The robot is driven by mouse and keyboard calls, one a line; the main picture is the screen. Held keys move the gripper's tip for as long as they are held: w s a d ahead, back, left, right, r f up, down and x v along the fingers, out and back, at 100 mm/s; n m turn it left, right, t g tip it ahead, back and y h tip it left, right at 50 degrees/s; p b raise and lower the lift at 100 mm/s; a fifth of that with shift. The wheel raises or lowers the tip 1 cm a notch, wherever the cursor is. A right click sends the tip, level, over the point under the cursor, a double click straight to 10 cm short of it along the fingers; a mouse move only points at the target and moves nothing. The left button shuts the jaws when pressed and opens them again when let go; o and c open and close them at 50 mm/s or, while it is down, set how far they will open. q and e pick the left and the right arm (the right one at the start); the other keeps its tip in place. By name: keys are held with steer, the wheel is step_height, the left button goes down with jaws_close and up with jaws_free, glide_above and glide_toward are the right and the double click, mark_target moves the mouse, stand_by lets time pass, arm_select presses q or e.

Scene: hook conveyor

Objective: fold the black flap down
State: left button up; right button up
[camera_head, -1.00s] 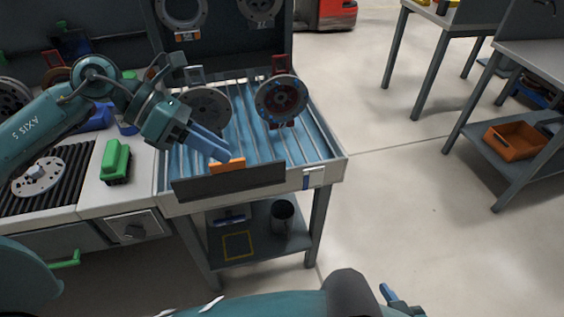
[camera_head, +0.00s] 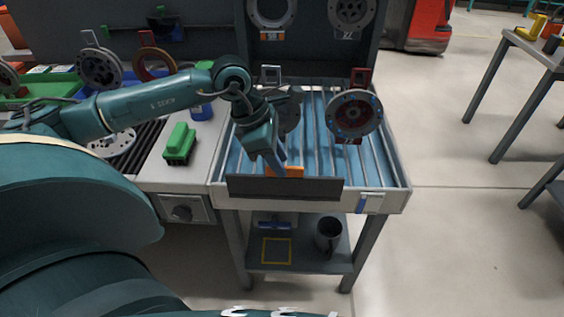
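The black flap (camera_head: 315,188) stands as a dark upright plate along the front edge of the blue slatted tray (camera_head: 380,176). An orange tab (camera_head: 291,171) shows at the middle of its top edge. My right gripper is out of view.
A hanging disc with a dark red centre (camera_head: 355,113) is over the tray, and a grey disc (camera_head: 289,112) is partly hidden behind my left arm. A green block (camera_head: 180,144) sits on the counter left. A dark cup (camera_head: 329,234) stands on the lower shelf.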

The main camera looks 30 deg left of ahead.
arm_select(q)
steer(key=shift+x, duration=1)
jaws_close()
